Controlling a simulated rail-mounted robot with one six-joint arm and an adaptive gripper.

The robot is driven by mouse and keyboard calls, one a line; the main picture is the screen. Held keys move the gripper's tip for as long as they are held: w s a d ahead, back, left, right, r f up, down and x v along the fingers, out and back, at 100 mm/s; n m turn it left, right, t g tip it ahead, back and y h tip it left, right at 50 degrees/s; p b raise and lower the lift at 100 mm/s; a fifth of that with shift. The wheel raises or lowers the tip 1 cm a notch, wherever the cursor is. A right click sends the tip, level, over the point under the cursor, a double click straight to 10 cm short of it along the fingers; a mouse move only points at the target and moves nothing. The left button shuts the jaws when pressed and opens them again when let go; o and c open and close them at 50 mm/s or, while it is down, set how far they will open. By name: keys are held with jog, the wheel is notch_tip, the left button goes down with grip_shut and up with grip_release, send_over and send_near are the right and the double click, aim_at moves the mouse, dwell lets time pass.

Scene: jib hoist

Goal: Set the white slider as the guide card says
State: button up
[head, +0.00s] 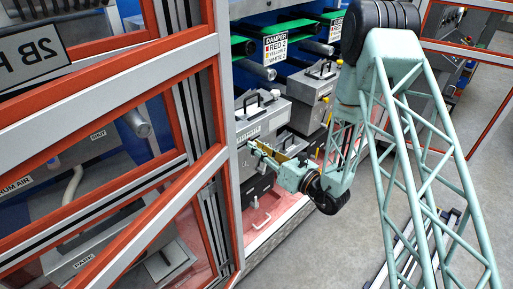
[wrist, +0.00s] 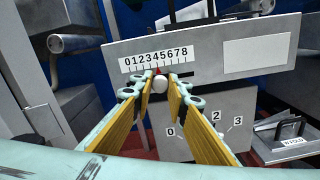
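The guide card (head: 274,48) hangs on the cabinet in the head view. It reads DAMPER, with RED 2 on one line and YELLOW and WHITE below; the numbers on those lower lines are too small to read. In the wrist view the white slider (wrist: 160,85) is a round knob under a scale (wrist: 155,56) numbered 0 to 8. A red mark above the knob sits near the middle of the scale, around 4. My gripper (wrist: 163,82) has its two yellow fingers apart, one on each side of the knob. The knob looks closer to the left fingertip; contact is unclear.
A lower plate (wrist: 205,125) with 0, 2 and 3 markings sits under the slider panel. A grey box with a handle (wrist: 283,140) stands at the right. In the head view an orange-framed door (head: 110,85) stands left of my arm; grey floor (head: 310,255) is open at front.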

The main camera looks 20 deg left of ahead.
grip_shut()
jog(key=shift+w+d, duration=0.3)
jog(key=shift+w, duration=0.25)
jog(key=o, duration=0.5)
grip_release()
jog(key=shift+s+d, duration=0.1)
jog(key=shift+v, duration=5.9)
